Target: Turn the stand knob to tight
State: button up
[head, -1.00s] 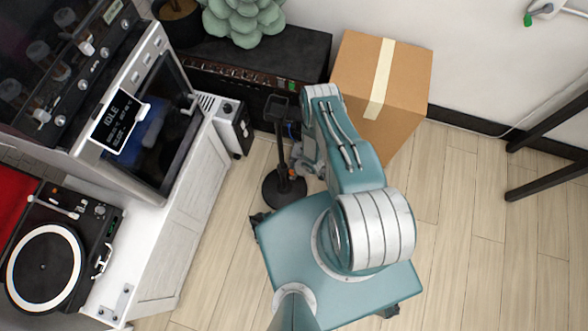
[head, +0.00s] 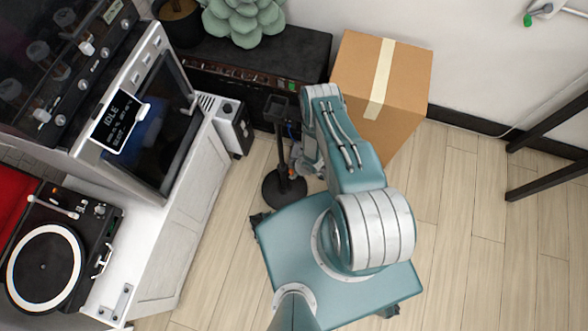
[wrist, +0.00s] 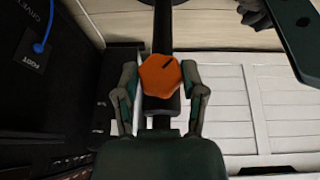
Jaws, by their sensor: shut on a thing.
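The black stand (head: 281,145) stands upright on the floor on a round base (head: 284,190). Its orange knob (wrist: 160,76) sits on the pole in the wrist view, with a dark line on its face pointing to the upper right. My gripper (wrist: 160,78) has one finger on each side of the knob and is shut on it. In the head view my gripper (head: 295,168) is low beside the pole, and most of the knob is hidden there.
A cardboard box (head: 408,75) stands behind my arm. A black cabinet (head: 300,55) with a plant is behind the stand. A white counter (head: 180,230) with a turntable (head: 45,265) is at left.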

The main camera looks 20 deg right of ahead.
jog(key=shift+w+d+g+y, duration=0.1)
jog(key=shift+g+y, duration=0.3)
jog(key=shift+g, duration=0.2)
jog(key=shift+w+m+g+y, duration=0.1)
jog(key=shift+m+g+y, duration=0.2)
jog(key=shift+g+y, duration=0.5)
jog(key=shift+w+d+m+g+y, duration=0.15)
jog(key=shift+m+g+y, duration=0.15)
jog(key=shift+g+y, duration=0.35)
jog(key=o, duration=1.2)
jog(key=shift+c, duration=0.2)
jog(key=v, duration=1.1)
jog(key=shift+w+r, duration=0.15)
jog(key=shift+r, duration=0.2)
jog(key=shift+d, duration=0.1)
